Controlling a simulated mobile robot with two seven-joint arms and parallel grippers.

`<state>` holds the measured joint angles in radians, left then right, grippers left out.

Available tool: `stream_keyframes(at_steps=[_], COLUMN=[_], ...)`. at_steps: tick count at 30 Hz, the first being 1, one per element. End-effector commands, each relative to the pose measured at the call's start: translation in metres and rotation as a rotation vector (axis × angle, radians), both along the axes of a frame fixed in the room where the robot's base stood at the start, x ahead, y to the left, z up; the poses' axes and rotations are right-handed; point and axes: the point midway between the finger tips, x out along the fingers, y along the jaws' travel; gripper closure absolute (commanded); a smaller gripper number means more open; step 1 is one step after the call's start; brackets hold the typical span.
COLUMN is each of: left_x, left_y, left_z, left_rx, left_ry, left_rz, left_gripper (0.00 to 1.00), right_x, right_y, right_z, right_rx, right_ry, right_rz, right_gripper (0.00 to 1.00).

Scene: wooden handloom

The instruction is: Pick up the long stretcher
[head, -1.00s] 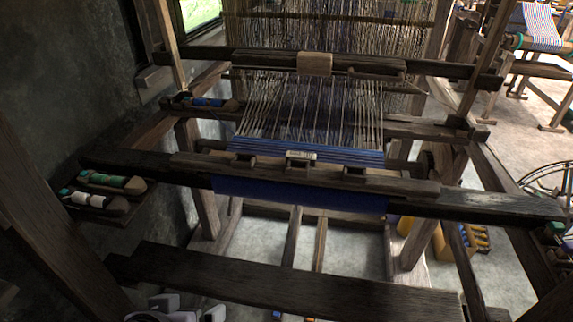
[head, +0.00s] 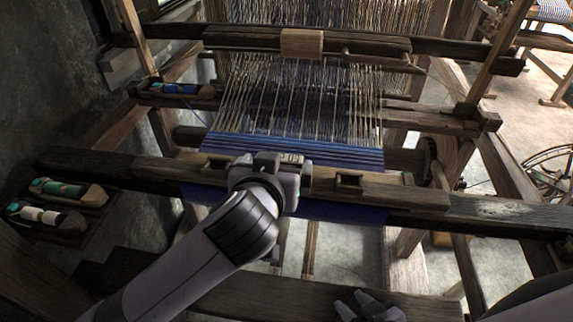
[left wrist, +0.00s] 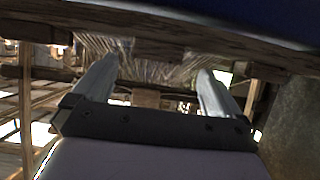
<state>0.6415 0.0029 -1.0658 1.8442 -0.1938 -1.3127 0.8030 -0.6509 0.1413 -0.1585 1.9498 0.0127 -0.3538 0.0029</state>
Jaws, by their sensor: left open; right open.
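A wooden bar with square holders (head: 400,190) lies along the loom's front beam, just before the blue cloth (head: 340,155). A small pale labelled piece (head: 291,158) sits at its middle holder, partly hidden by my gripper. I cannot tell for sure which piece is the long stretcher. My left gripper (head: 280,167) is over that middle holder; contact cannot be judged. In the left wrist view its two fingers (left wrist: 155,85) are apart with nothing held between them, and a dark wooden beam (left wrist: 120,20) crosses above. My right gripper (head: 366,306) is low at the bottom edge, empty.
Two shuttles, green (head: 68,192) and white (head: 45,217), lie on a shelf at left. A blue shuttle (head: 180,89) lies further back. Warp threads (head: 300,100) rise behind the cloth. A dark plank (head: 170,275) crosses below the front beam.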

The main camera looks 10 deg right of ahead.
Motion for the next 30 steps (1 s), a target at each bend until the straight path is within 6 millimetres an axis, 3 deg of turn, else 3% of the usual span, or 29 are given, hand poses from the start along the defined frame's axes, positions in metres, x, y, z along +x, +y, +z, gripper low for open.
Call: stream_keyframes(at_steps=[15, 26, 30], left_x=[0.039, 0.044, 0.044], left_y=[-0.024, -0.026, -0.026], left_z=[-0.025, -0.025, -0.025], left_rx=[0.001, 0.0, 0.0], left_ry=[-0.002, 0.0, 0.001], left_rz=[-0.001, -0.001, -0.001], left_gripper=[0.0, 0.0, 0.42], right_x=[-0.001, -0.001, 0.0], right_y=[0.001, 0.001, 0.001], right_z=[-0.044, -0.045, -0.045], right_rx=[0.001, 0.001, 0.002], right_ry=[0.002, 0.002, 0.001], right_rz=[0.0, 0.0, 0.0], right_gripper=[0.57, 0.57, 0.57])
